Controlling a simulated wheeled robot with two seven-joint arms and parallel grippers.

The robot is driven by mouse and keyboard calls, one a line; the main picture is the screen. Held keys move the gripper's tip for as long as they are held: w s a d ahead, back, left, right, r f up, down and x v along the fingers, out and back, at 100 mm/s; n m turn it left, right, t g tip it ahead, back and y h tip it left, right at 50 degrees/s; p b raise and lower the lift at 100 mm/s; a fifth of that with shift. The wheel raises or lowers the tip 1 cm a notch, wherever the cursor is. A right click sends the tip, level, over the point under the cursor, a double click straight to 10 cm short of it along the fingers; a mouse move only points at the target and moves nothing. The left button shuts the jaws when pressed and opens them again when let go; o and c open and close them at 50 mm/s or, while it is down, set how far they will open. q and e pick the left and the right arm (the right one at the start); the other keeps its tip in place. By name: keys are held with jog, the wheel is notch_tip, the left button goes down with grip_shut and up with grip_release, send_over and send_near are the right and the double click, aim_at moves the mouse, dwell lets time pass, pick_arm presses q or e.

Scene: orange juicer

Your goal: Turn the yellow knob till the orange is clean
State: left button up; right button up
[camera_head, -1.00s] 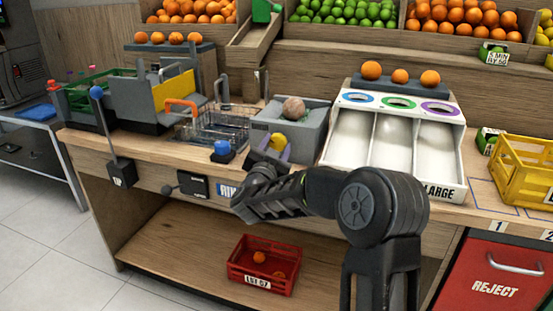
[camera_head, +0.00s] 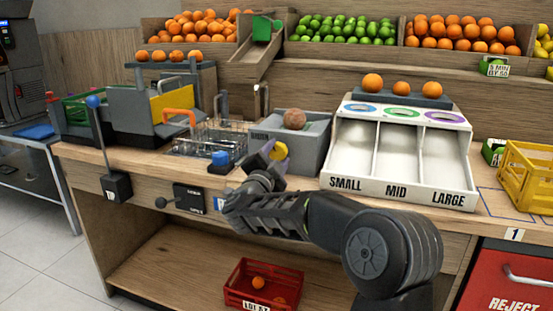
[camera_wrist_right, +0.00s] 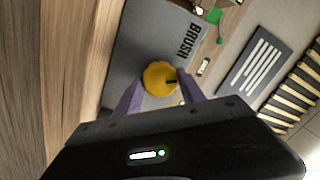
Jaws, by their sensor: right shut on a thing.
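The yellow knob (camera_head: 279,150) sticks out of the front of the grey brush box (camera_head: 314,153); it also shows in the right wrist view (camera_wrist_right: 158,77), with a dark mark on its face. My right gripper (camera_head: 268,151) has its purple fingers on either side of the knob (camera_wrist_right: 160,92) and is shut on it. A brownish, dull orange (camera_head: 294,119) sits in the top of the box. Its underside is hidden. My left gripper is in neither view.
A white three-lane sorter (camera_head: 398,187) stands right of the box. A blue button (camera_head: 221,158) and a wire basket (camera_head: 205,140) are to its left. A blue-topped lever (camera_head: 103,135) stands further left. A red crate (camera_head: 264,284) is on the lower shelf.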

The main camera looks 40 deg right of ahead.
jog(key=o, duration=1.4)
jog(key=shift+c, duration=0.2)
jog(key=shift+s+a, duration=0.1)
jog(key=shift+a, duration=0.05)
jog(key=v, duration=0.7)
jog(key=shift+s+a, duration=0.15)
jog(key=shift+a, duration=0.05)
